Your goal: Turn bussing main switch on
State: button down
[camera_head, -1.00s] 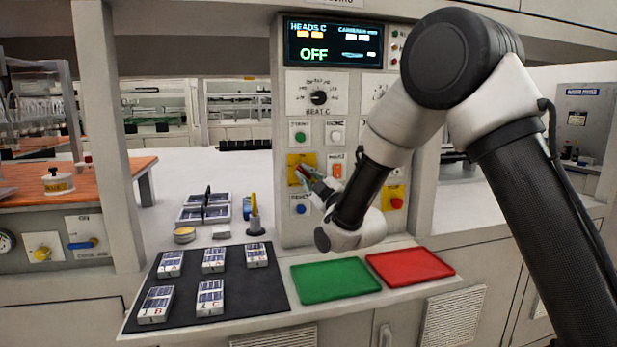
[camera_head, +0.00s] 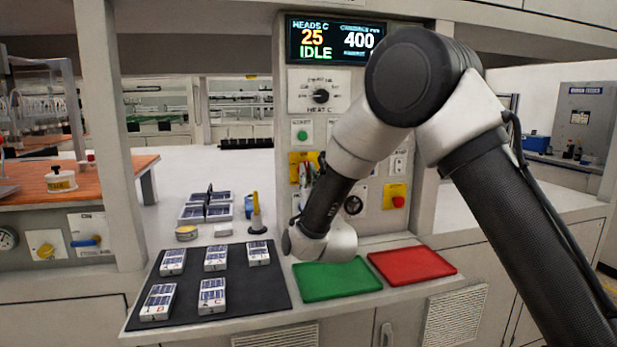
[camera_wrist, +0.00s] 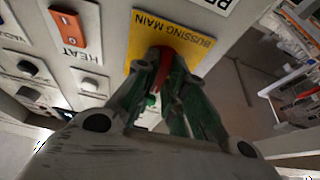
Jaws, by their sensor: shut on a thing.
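The bussing main switch is a red handle (camera_wrist: 163,66) on a yellow plate (camera_wrist: 192,47) marked BUSSING MAIN, upside down in the wrist view. My gripper (camera_wrist: 166,75) is shut on the red handle, its fingers on either side of it. In the head view the yellow plate (camera_head: 296,160) shows in part, with my wrist and forearm covering most of the switch. The display (camera_head: 334,41) at the top of the panel reads 25, 400 and IDLE.
An orange rocker switch (camera_wrist: 68,26) marked HEAT sits beside the plate. A red button (camera_head: 398,202) is on the panel's right. Below are a green tray (camera_head: 336,281), a red tray (camera_head: 411,264) and a black mat (camera_head: 254,291) bearing several small panels.

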jog(key=shift+f+m, duration=0.1)
jog(key=shift+m, duration=0.3)
jog(key=c, duration=1.5)
grip_release()
jog(key=v, duration=1.2)
jog(key=shift+a, duration=0.15)
